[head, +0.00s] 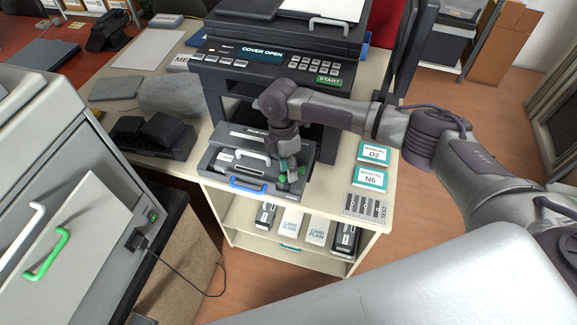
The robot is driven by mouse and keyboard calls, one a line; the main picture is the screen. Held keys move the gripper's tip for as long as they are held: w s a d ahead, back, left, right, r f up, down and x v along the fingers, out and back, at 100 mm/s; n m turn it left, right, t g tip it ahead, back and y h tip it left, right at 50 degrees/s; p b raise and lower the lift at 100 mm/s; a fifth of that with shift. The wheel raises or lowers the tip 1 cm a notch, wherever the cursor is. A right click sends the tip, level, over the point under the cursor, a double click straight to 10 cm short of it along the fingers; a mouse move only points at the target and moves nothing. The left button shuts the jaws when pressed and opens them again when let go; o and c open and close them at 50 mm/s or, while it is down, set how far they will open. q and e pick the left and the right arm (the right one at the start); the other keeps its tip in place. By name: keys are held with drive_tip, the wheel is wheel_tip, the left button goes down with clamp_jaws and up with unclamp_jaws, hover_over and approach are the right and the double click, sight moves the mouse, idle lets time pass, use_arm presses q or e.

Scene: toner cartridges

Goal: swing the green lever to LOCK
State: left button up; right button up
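The green lever (301,170) shows only in part, at the right end of the dark drum unit that sticks out from the front of the printer (270,75). The printer's display reads COVER OPEN. My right gripper (289,164) points down at the lever, its fingertips right by the green part. The gripper hides much of the lever, and I cannot tell whether the fingers are closed on it. The LOCK mark is not readable. A blue handle (247,185) and a grey handle (253,156) are on the unit, left of the gripper. My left gripper is out of view.
Manual boxes D2 (373,153) and N6 (369,180) lie on the table right of the printer. Boxes and cartridges stand on the shelf (262,243) below. A grey cabinet with a green handle (46,254) stands at left, its cable (178,273) hanging down.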

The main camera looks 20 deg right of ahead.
drive_tip(key=shift+f, duration=0.35)
clamp_jaws()
drive_tip(key=shift+w+r+m+p, duration=0.15)
drive_tip(key=shift+w+m+p, duration=0.1)
drive_tip(key=shift+m+p, duration=0.6)
drive_tip(key=m, duration=0.1)
drive_tip(key=m+y+p, duration=0.1)
drive_tip(key=shift+w+m, duration=0.35)
drive_tip(key=shift+w, duration=0.05)
drive_tip(key=shift+w+d+m+y+p, duration=0.1)
drive_tip(key=shift+w+m+p, duration=0.25)
drive_tip(key=shift+m, duration=0.35)
drive_tip(key=shift+w+d+m+y+p, duration=0.15)
drive_tip(key=shift+m+p, duration=0.3)
drive_tip(key=shift+m, duration=0.25)
drive_tip(key=shift+w+d+m+y+p, duration=0.1)
drive_tip(key=shift+w+m+p, duration=0.1)
drive_tip(key=shift+m+p, duration=0.35)
drive_tip(key=shift+w+m, duration=0.1)
drive_tip(key=shift+m, duration=0.25)
